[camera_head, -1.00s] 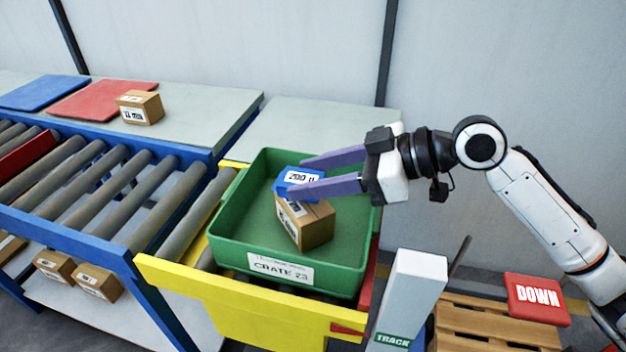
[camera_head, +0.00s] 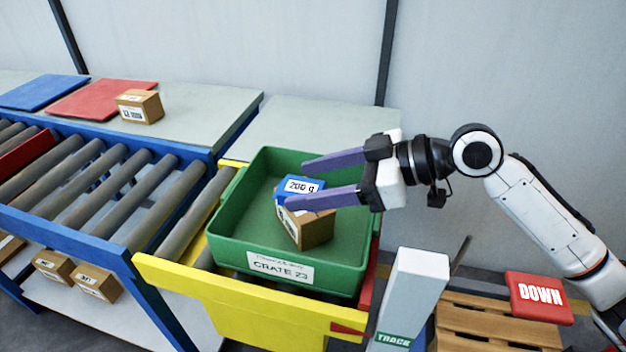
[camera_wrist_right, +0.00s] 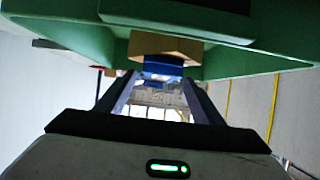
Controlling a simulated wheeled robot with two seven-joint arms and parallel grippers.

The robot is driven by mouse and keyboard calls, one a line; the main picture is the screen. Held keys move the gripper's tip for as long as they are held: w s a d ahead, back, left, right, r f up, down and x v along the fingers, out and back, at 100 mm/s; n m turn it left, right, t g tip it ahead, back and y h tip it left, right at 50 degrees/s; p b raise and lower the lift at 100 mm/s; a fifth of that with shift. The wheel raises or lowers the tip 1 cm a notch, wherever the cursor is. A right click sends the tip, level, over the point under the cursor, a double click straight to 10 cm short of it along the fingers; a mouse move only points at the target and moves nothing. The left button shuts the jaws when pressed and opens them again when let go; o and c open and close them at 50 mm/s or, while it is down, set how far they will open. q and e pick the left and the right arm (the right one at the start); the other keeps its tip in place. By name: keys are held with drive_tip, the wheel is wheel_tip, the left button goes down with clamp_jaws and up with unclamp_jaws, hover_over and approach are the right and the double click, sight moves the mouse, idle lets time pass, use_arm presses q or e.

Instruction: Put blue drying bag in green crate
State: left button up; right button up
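The blue drying bag (camera_head: 300,186), labelled 200 g, lies on top of a brown cardboard box (camera_head: 312,229) inside the green crate (camera_head: 225,232), which is labelled CRATE 23. My right gripper (camera_head: 305,181) is over the crate with its two purple fingers spread apart, one beyond the bag and one in front of it, partly covering its near edge. In the right wrist view the fingers (camera_wrist_right: 158,85) are also apart, with the blue bag (camera_wrist_right: 160,66) and the box (camera_wrist_right: 150,46) ahead of them. I cannot tell whether a finger touches the bag. My left gripper is not in view.
The crate stands on a yellow-sided section at the end of a roller conveyor (camera_head: 90,185). A white post (camera_head: 412,285) labelled TRACK stands at front right. A red DOWN sign (camera_head: 540,298) is near a pallet (camera_head: 490,318). Another box (camera_head: 140,107) sits on the back table.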

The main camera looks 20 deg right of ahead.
drive_tip(key=shift+r, duration=0.3)
drive_tip(key=v, duration=1.2)
drive_tip(key=shift+r, duration=0.35)
